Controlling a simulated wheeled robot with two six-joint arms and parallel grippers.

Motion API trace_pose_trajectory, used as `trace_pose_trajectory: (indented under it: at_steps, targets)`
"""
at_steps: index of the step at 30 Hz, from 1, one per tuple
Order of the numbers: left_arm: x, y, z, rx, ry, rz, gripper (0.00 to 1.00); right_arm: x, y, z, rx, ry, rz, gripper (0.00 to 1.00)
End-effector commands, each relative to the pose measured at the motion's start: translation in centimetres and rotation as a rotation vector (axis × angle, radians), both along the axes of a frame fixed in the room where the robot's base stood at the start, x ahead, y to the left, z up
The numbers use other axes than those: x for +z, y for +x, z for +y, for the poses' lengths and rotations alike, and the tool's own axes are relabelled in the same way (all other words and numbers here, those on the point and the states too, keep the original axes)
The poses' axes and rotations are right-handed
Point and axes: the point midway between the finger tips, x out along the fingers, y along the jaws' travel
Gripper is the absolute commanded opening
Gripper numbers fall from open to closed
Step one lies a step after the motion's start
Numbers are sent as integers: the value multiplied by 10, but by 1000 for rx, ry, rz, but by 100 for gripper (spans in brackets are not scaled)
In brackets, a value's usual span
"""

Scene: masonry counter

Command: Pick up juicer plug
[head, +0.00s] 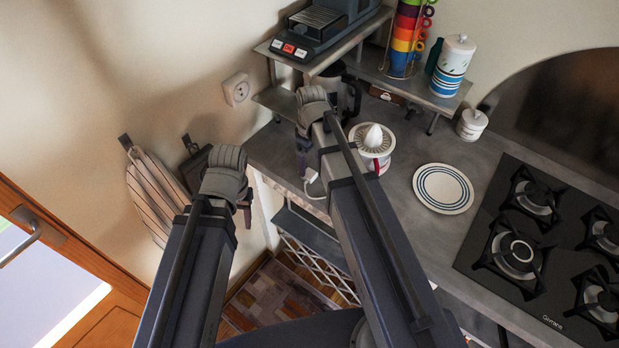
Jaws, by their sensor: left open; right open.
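The white juicer (372,139) stands on the grey counter, right of my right forearm. A small white plug (311,176) with a white cord lies at the counter's front edge, left of that forearm. My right gripper (303,160) points down just above and left of the plug. It is open, and its fingers are small and partly hidden by my wrist; I cannot tell whether they touch the plug. My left gripper (246,208) is open and empty, off the counter's left end near the wall, mostly hidden behind its wrist.
A wall socket (237,89) is above the counter's left end. A shelf (279,102) holds a coffee machine (318,25). A dark jug (347,92) stands behind my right wrist. A plate (443,188) and a gas hob (540,245) are to the right. A striped towel (153,190) hangs left.

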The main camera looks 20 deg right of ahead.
Motion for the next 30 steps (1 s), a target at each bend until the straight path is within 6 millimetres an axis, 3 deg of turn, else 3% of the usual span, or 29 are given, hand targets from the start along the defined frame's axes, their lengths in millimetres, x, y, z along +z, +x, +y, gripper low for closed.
trace_pose_trajectory:
  at_steps: [5,17,26,30]
  targets:
    - [-5,0,0,0,0,0,50,-5,1,1,0,0,0,85]
    - [-50,0,0,1,0,0,50,-50,6,4,0,0,0,85]
    - [-51,0,0,1,0,0,50,-51,6,4,0,0,0,85]
    - [-51,0,0,1,0,0,50,-51,6,4,0,0,0,70]
